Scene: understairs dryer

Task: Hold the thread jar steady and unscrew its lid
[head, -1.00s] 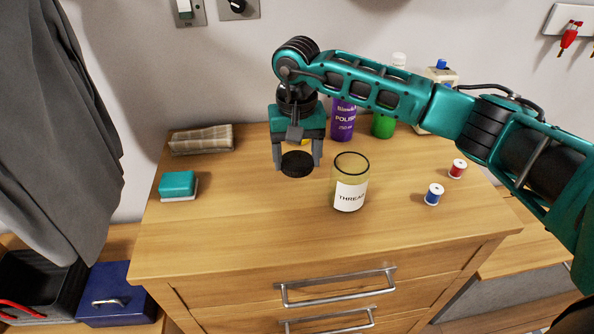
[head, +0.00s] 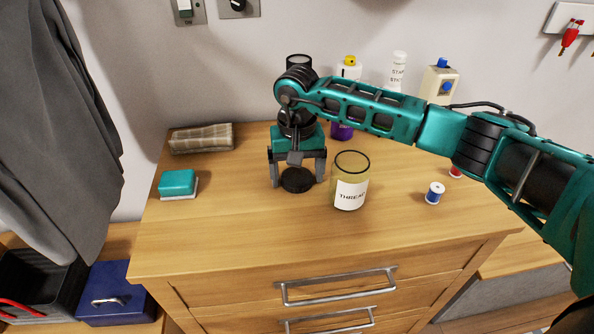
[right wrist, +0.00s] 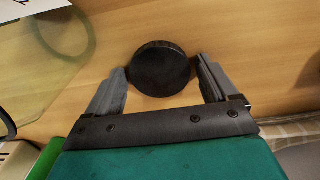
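The thread jar (head: 351,181), yellowish see-through with a white THREAD label, stands upright and open-topped on the wooden dresser top. Its round black lid (head: 297,180) is off the jar and lies flat on the wood to its left. My right gripper (head: 297,183) is low over the lid and open. In the right wrist view, the lid (right wrist: 162,69) sits between the fingertips with a small gap on each side. Part of the clear jar (right wrist: 45,60) shows at that view's left. My left gripper is not in view.
Two thread spools, one blue (head: 435,193) and one red (head: 456,171), stand to the right. A teal sponge or brush (head: 178,184) and a folded cloth (head: 201,139) lie left. Bottles, including white STARCH (head: 397,72), stand behind my arm. The dresser's front is clear.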

